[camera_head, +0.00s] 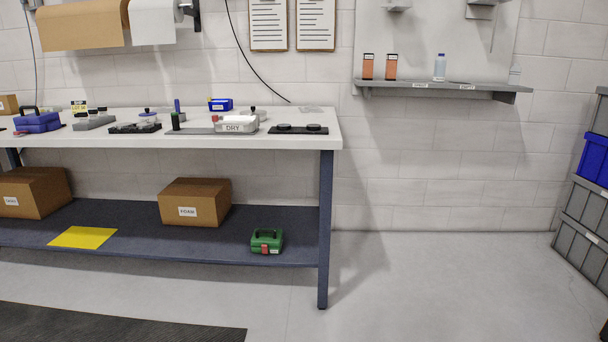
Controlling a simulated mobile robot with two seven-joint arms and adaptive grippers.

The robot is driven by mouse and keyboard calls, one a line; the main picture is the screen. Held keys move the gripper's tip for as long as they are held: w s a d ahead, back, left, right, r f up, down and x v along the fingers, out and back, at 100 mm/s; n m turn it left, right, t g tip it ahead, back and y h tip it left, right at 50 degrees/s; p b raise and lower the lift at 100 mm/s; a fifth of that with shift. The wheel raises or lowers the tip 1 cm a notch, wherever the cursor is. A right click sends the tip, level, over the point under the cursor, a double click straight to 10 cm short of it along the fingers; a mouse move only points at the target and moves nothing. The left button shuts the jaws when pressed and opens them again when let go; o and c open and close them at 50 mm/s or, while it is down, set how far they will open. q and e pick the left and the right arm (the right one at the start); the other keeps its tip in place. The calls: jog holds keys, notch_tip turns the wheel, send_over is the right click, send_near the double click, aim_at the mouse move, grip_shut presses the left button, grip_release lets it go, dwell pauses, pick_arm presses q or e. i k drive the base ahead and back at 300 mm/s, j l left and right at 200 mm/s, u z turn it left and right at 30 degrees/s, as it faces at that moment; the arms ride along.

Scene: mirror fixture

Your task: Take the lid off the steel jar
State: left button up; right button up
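I cannot make out a steel jar for certain. A small grey round item with a dark knob (259,114) stands on the white workbench top (70,139), behind a light box labelled DRY (236,125); it is too small to tell whether it is a lidded jar. Another small grey item with a dark top (147,114) is further left on the bench. Neither of my grippers shows in this view.
A blue toolbox (38,122) and a black plate with two dark discs (298,129) are on the bench. Cardboard boxes (194,203) and a green case (267,241) are on its lower shelf. Grey crates (583,205) stand right. Floor right of the bench (440,285) is clear.

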aim_at(253, 111)
jog(key=i+l+u, duration=0.1)
jog(key=i+u, duration=0.15)
jog(key=i, duration=0.25)
jog(key=i+l+u, duration=0.25)
jog(key=i, duration=0.2)
jog(key=j, duration=0.25)
jog(key=i+z, duration=0.05)
